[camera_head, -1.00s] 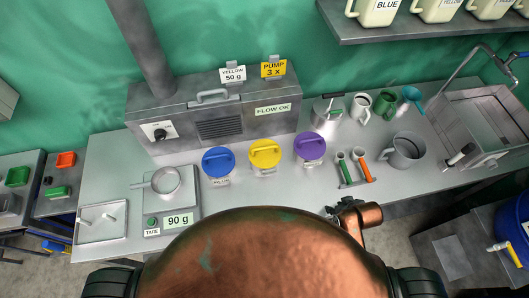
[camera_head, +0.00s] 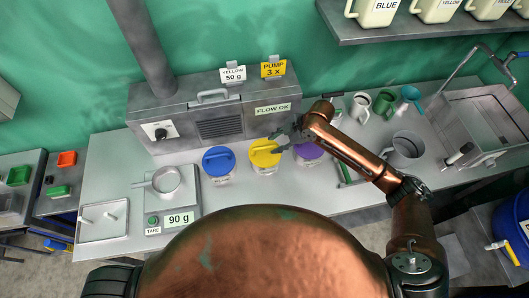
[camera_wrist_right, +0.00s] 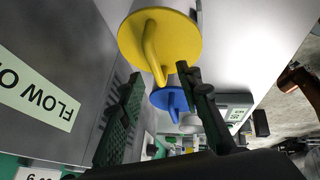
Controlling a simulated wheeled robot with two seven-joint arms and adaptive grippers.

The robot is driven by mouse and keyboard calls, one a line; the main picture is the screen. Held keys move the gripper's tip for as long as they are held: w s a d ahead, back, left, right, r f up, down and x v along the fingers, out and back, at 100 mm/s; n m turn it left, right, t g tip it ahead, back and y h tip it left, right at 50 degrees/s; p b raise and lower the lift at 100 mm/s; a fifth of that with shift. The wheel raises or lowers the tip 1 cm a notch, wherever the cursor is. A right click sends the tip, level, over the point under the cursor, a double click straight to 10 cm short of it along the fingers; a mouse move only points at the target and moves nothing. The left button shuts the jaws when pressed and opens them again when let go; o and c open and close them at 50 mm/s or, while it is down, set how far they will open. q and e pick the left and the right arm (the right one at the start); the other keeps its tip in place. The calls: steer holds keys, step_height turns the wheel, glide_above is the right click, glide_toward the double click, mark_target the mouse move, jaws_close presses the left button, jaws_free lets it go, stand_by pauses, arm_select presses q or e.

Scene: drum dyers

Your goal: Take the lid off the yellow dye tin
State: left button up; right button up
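The yellow dye tin's lid (camera_head: 262,155) sits on its tin at the middle of the bench, with a raised bar handle (camera_wrist_right: 152,50). The lid also shows in the right wrist view (camera_wrist_right: 182,38). My right gripper (camera_head: 277,142) reaches in from the right, at the right edge of the yellow lid. In the right wrist view its two fingers (camera_wrist_right: 160,74) are apart, with the near end of the handle appearing between their tips. I cannot tell whether they touch it. Nothing is held. My left gripper is not in view.
A blue-lidded tin (camera_head: 218,160) stands left of the yellow one, and a purple-lidded tin (camera_head: 308,150) stands right, partly hidden by my right arm. The grey pump box (camera_head: 215,115) rises behind. The scale (camera_head: 178,220) reads 90 g. Mugs stand at the back right.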

mark_target(265, 147)
steer(key=shift+w+a, duration=0.2)
steer(key=shift+w, duration=0.2)
steer(key=shift+p+x, duration=0.3)
steer(key=shift+x, duration=0.6)
steer(key=p+x, duration=0.1)
steer(key=x, duration=0.3)
steer(key=shift+s+a+p, duration=0.1)
steer(key=shift+a+p, duration=0.1)
steer(key=shift+p, duration=0.1)
steer(key=shift+a+f, duration=0.2)
steer(key=shift+f, duration=0.35)
steer(key=shift+c, duration=0.7)
jaws_close()
